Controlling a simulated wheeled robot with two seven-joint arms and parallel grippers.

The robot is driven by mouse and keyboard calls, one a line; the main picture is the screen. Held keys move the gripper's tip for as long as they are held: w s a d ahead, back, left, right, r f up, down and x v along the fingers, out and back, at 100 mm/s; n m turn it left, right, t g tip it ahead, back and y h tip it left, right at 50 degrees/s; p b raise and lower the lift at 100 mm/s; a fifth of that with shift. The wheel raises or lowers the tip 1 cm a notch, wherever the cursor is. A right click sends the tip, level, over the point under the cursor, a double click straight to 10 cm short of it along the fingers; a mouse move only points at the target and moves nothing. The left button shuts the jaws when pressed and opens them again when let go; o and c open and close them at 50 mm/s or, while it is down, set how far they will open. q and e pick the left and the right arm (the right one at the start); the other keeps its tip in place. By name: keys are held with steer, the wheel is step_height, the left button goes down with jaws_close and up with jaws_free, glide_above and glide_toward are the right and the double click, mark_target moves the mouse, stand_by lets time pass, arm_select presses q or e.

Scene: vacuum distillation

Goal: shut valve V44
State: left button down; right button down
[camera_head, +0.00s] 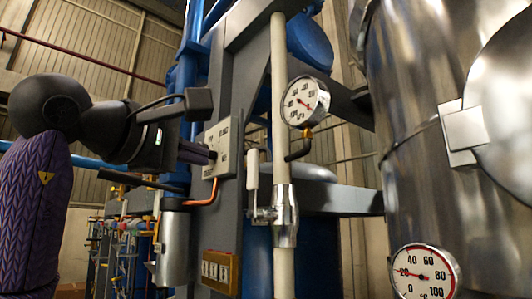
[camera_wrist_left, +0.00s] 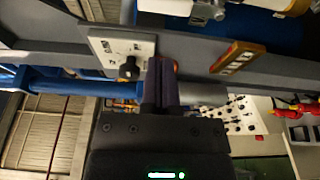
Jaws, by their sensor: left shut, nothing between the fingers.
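A valve (camera_head: 285,215) with a metal body sits on an upright white pipe (camera_head: 280,100). Its white lever handle (camera_head: 252,168) stands upright beside the pipe, to its left. No V44 label is readable. The metal valve body also shows at the top edge of the left wrist view (camera_wrist_left: 206,12). My left gripper (camera_head: 211,154) is shut and empty, left of the lever and apart from it. Its fingers (camera_wrist_left: 160,66) point at a pale panel (camera_wrist_left: 108,44) with a black knob (camera_wrist_left: 128,69). Whether they touch the panel cannot be told. My right gripper is not in view.
The grey steel column (camera_head: 233,60) carries the panel and a yellow-framed switch box (camera_head: 220,271). A pressure gauge (camera_head: 304,102) juts out above the valve. A large steel vessel (camera_head: 410,130) with a temperature gauge (camera_head: 424,273) stands at right. An orange cable hangs below the panel.

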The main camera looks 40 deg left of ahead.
mark_target(253, 182)
arm_select(q)
steer(key=shift+s, duration=0.3)
steer(key=shift+w, duration=0.1)
steer(key=w+p, duration=0.1)
steer(key=w, duration=0.5)
steer(key=w+p, duration=0.1)
steer(key=w, duration=0.3)
steer(key=shift+a+p, duration=0.25)
steer(key=shift+p, duration=0.1)
